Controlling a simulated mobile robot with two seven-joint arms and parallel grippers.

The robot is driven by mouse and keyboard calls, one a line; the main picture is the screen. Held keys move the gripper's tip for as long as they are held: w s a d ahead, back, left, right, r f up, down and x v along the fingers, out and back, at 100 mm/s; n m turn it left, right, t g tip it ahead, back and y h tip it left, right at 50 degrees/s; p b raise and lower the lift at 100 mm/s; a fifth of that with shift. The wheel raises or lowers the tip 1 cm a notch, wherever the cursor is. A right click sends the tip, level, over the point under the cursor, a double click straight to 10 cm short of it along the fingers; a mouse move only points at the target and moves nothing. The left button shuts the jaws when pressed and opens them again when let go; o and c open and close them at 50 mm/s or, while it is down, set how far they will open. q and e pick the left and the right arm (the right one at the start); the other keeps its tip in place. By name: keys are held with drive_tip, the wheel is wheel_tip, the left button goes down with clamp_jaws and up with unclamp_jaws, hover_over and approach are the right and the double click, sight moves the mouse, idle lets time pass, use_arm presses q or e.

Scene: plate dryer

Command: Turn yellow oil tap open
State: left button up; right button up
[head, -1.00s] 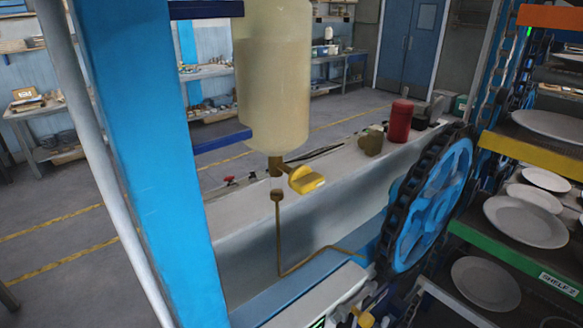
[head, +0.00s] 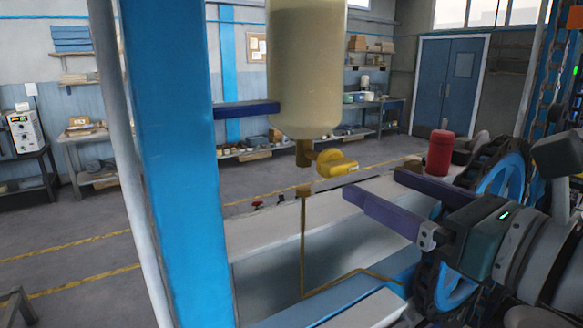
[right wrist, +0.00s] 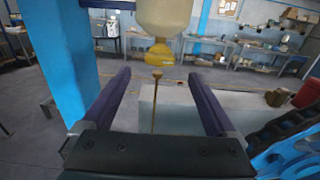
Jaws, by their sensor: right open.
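The yellow oil tap (head: 335,163) sits on a brass outlet under a hanging cream oil bottle (head: 306,75). The tap also shows in the right wrist view (right wrist: 160,53), ahead of and between my fingers. My right gripper (head: 372,187) comes in from the right in the head view. Its purple fingers are spread open and empty, pointing at the tap, with their tips a little to the right of it and apart from it. A thin brass pipe (head: 303,245) runs down below the outlet. My left gripper is out of view.
A blue post (head: 170,160) stands left of the bottle. A red cylinder (head: 440,153) and a blue chain wheel (head: 495,180) stand to the right, close to my right arm. A light grey machine housing (head: 270,245) lies below the tap.

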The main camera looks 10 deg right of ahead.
sight(345, 169)
drive_tip(key=x, duration=0.7)
drive_tip(key=c, duration=1.4)
drive_tip(key=shift+o, duration=0.2)
